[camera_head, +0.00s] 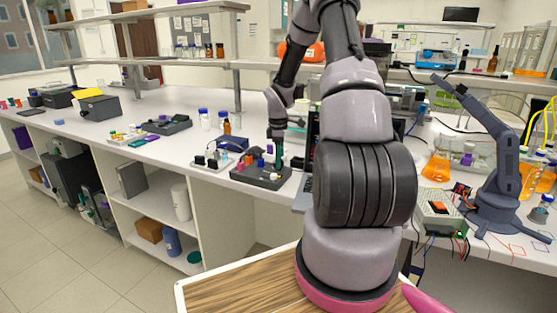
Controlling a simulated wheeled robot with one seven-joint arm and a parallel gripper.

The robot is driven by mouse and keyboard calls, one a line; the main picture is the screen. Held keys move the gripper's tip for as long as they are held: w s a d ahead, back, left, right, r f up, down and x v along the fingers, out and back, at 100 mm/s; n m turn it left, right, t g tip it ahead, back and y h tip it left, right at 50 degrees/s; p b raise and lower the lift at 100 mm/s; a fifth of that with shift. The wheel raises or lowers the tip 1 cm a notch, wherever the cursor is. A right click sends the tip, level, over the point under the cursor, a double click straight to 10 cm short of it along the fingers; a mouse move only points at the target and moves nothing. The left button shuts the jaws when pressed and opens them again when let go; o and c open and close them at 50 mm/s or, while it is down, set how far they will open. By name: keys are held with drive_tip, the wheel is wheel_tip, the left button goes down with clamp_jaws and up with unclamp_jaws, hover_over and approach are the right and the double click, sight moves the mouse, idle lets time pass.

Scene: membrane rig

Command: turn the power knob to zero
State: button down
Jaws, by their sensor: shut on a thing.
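A low dark unit (262,182) with several small coloured parts on top sits at the front edge of the white bench. My gripper (277,165) points down over its back right part. It is shut on a small part there. The fingertips and the held part are too small to make out. I cannot tell by sight whether that part is the power knob, and no knob mark or zero mark can be read.
A small white tray with dark parts (208,163) and a blue-topped device (232,144) stand left of the unit. White bottles with blue caps (204,118) and an amber bottle (227,127) stand behind. A laptop (308,183) is close on the right. Bare bench (170,150) lies farther left.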

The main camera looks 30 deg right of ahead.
drive_tip(key=shift+c, duration=1.4)
unclamp_jaws()
drive_tip(key=shift+r, duration=0.15)
wheel_tip(320, 180, up, 11)
drive_tip(key=shift+f, duration=0.2)
